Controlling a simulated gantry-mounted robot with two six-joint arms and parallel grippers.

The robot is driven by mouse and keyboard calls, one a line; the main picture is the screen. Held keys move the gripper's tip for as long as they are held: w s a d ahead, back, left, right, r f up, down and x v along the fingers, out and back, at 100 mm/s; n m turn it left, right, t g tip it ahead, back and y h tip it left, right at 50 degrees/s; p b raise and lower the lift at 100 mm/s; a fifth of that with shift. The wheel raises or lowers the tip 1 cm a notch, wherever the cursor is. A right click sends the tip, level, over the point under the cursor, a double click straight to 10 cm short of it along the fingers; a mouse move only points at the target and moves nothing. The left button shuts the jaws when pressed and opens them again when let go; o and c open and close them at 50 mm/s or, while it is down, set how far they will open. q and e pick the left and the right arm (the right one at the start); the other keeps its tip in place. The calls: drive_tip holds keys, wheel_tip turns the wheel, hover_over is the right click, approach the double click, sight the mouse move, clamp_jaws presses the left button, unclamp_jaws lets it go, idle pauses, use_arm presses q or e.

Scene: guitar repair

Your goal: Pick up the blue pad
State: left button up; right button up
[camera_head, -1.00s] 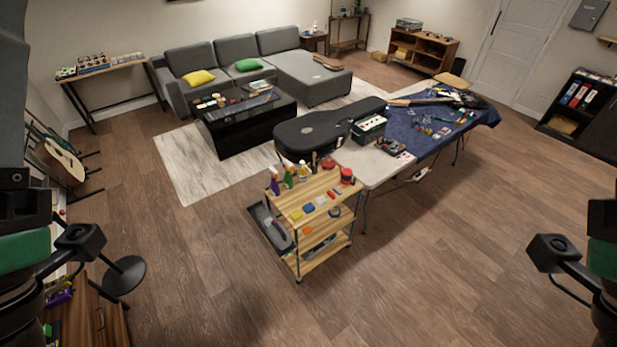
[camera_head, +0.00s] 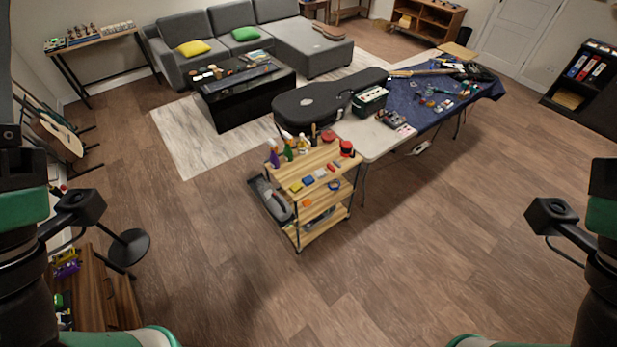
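A small blue pad (camera_head: 308,180) lies on the top shelf of the wooden cart (camera_head: 325,167), near its front left. A small yellow piece (camera_head: 296,187) lies just left of it, and a red one (camera_head: 321,173) lies just right of it. Parts of my two arms show at the left and right edges, well apart from the cart. The fingers of both grippers are not visible, so I cannot see whether they hold anything.
Several bottles (camera_head: 289,147) stand along the cart's back edge. A folding table (camera_head: 372,142) with a black guitar case (camera_head: 318,104) adjoins the cart. A round black stand base (camera_head: 129,247) is on the floor at left. The floor (camera_head: 420,260) before the cart is clear.

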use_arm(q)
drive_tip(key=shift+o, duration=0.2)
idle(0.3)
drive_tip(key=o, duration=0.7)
